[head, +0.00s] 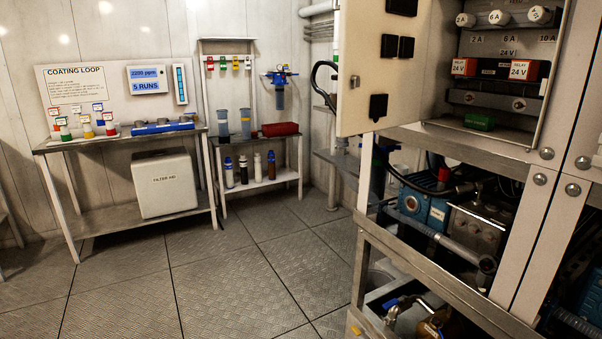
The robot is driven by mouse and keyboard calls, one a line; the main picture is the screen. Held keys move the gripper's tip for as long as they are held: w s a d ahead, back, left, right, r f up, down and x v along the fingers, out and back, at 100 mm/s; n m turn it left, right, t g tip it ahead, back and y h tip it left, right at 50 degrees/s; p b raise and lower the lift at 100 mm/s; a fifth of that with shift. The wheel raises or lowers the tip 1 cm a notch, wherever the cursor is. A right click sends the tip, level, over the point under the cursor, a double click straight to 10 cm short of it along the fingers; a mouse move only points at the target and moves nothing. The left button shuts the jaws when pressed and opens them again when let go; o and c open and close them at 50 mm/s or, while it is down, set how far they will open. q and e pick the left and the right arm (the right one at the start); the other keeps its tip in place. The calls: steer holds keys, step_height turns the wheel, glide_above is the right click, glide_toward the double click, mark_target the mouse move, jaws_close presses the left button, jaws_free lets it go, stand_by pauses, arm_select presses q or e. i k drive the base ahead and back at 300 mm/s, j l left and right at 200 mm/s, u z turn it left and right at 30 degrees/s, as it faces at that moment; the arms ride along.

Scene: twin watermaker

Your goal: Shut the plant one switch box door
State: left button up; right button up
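The switch box door (357,60) stands open at the upper right, a cream panel swung out to the left of its box. The open switch box (482,51) shows white round fuses, labels for 2 A, 6 A and 10 A, red-and-white 24 V relays (489,68) and a green block (479,121) at the bottom. I cannot read a plant number on it. Neither of my grippers shows in the head view.
A metal frame (415,266) with pumps and pipes stands below the box. A bench (130,139) with a coating loop sign (80,84) and a small shelf stand (262,184) with bottles are at the back. The plated floor (230,270) left of the frame is clear.

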mark_target(384, 43)
steer(key=z, duration=0.95)
steer(key=i+j+z, duration=0.2)
steer(key=j+z, duration=0.2)
steer(key=i+j+z, duration=0.1)
steer(key=j+z, duration=0.65)
steer(key=j, duration=0.2)
steer(key=j+z, duration=0.15)
steer(key=j, duration=1.3)
